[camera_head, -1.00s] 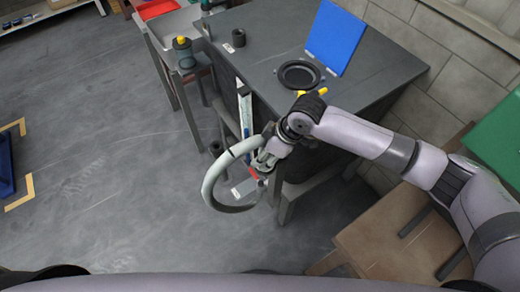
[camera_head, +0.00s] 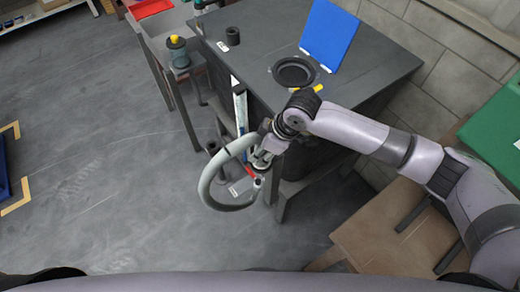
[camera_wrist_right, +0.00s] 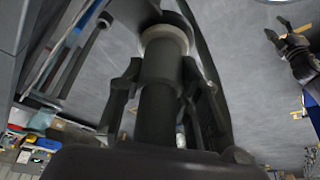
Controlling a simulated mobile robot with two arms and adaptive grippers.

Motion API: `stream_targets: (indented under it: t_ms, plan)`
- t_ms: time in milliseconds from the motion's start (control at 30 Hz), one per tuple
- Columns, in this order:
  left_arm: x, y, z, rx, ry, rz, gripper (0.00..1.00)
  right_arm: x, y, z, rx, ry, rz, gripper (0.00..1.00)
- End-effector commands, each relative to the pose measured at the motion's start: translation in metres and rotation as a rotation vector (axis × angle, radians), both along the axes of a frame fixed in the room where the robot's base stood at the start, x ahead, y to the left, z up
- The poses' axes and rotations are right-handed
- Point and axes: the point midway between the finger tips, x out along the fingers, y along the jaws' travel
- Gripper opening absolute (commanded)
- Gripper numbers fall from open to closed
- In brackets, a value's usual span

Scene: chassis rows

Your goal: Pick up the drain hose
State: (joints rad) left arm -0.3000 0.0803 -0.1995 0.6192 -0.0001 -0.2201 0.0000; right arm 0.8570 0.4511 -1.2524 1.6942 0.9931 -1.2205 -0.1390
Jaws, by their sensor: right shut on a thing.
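The drain hose (camera_head: 208,186) is a pale grey curved hose, seen in the head view beside the near left corner of the dark table. My right gripper (camera_head: 262,156) is shut on it and holds it in the air over the floor. In the right wrist view, the fingers of my right gripper (camera_wrist_right: 160,95) stand on both sides of a dark cylindrical part of the hose (camera_wrist_right: 160,105) with a pale collar. My left gripper (camera_wrist_right: 287,38) shows small at the upper right there, fingers spread and apart from the hose. It is outside the head view.
The dark table (camera_head: 375,60) carries a black round dish (camera_head: 293,72), a blue panel (camera_head: 329,32) and a small black cup (camera_head: 233,36). A brown wooden surface (camera_head: 395,225) lies at the lower right. The floor (camera_head: 100,150) at left is largely clear.

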Motion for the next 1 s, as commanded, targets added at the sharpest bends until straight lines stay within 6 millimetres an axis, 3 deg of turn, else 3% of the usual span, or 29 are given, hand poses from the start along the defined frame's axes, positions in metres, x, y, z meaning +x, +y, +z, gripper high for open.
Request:
stream_targets:
  t_ms: [267,800,1000]
  plan:
    - [0.000,0.000,-0.007,0.000,0.001,0.000,0.40,0.001,0.001,0.036,0.004,-0.005,0.002,0.00]
    - [0.000,0.000,-0.025,0.000,0.000,-0.001,0.40,0.001,0.001,0.170,0.003,-0.005,0.002,0.00]
    - [0.000,0.000,-0.027,-0.001,0.000,-0.001,0.40,0.001,0.000,0.193,0.002,-0.003,-0.001,0.00]
